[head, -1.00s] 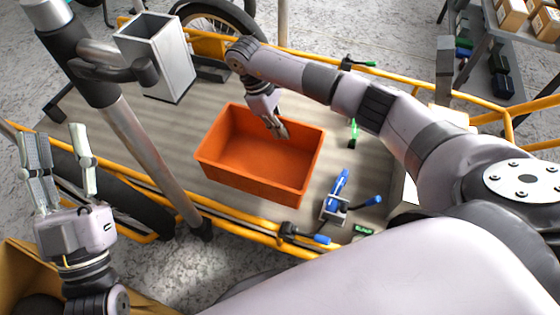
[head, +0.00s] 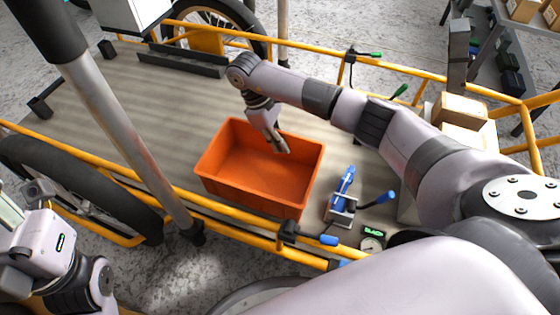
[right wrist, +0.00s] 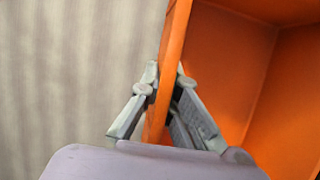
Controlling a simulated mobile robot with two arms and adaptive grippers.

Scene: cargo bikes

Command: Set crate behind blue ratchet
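The orange crate (head: 213,172) sits upright on the cargo bike's wooden bed, or just above it; I cannot tell which. The blue ratchet (head: 345,181) lies on the bed to the right of the crate, with a small gap between them. My right gripper (head: 279,145) reaches over the crate's far side. In the right wrist view my right gripper (right wrist: 163,85) has one finger on each side of the orange crate wall (right wrist: 174,45), shut on it. My left gripper (head: 24,202) is at the left edge, away from the crate, its fingers apart but partly cut off.
Yellow rails (head: 225,210) border the bed, and a grey post (head: 130,140) stands left of the crate. Cardboard boxes (head: 460,108) are at the right. The bed left of the crate is clear.

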